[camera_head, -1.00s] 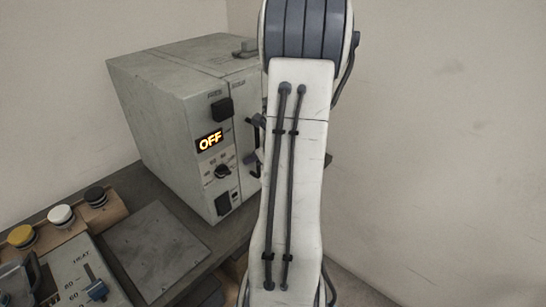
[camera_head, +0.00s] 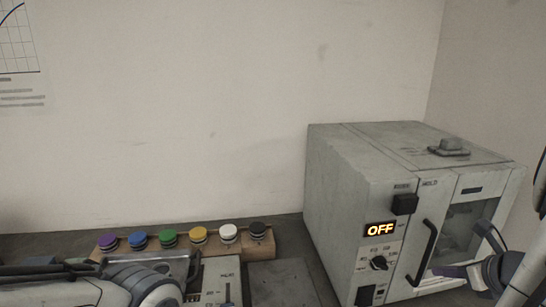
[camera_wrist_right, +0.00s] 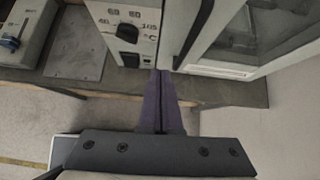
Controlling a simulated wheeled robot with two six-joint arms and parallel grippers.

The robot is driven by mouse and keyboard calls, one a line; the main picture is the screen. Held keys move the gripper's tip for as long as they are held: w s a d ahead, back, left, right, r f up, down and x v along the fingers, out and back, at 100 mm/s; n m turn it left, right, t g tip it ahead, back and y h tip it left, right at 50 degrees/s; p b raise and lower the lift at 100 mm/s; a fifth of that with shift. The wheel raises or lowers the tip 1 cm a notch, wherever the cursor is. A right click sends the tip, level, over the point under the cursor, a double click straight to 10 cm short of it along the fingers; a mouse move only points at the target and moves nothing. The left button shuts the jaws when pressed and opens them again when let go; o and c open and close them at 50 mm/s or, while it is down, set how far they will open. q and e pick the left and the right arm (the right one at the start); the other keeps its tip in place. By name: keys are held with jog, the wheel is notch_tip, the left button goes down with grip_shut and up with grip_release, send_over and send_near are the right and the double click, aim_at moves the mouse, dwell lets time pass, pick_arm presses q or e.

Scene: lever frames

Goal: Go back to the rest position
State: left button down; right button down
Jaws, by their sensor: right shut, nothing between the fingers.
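My right gripper (camera_head: 450,271) shows at the lower right of the head view, in front of the oven door. In the right wrist view its purple fingers (camera_wrist_right: 161,85) are together and empty, with the oven's lower front edge beyond the tips. I cannot tell whether they touch the oven. Part of my left arm (camera_head: 70,290) lies along the bottom left of the head view; its gripper does not show.
The grey oven (camera_head: 335,205) has a lit OFF display (camera_head: 381,230), a dark door handle (camera_head: 426,252) and a knob (camera_head: 379,263). Several coloured buttons (camera_head: 168,238) sit in a row on the bench. A flat grey plate (camera_head: 282,283) lies left of the oven.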

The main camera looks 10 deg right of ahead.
jog(key=w+a+f+n+g+y, duration=0.1)
jog(key=w+a+n+g+y, duration=0.15)
jog(key=a+n, duration=0.85)
jog(key=w+a+n+g+y, duration=0.25)
jog(key=a+n, duration=0.55)
jog(key=a, duration=0.8)
jog(key=s+a+n+g+h, duration=0.3)
jog(key=s+a+n, duration=1.1)
jog(key=n, duration=1)
jog(key=shift+s+a+f+n+g, duration=0.2)
jog(key=shift+s+f+n+g, duration=0.1)
jog(key=shift+s+n+g, duration=0.25)
jog(key=shift+w+m, duration=0.1)
jog(key=shift+m, duration=0.15)
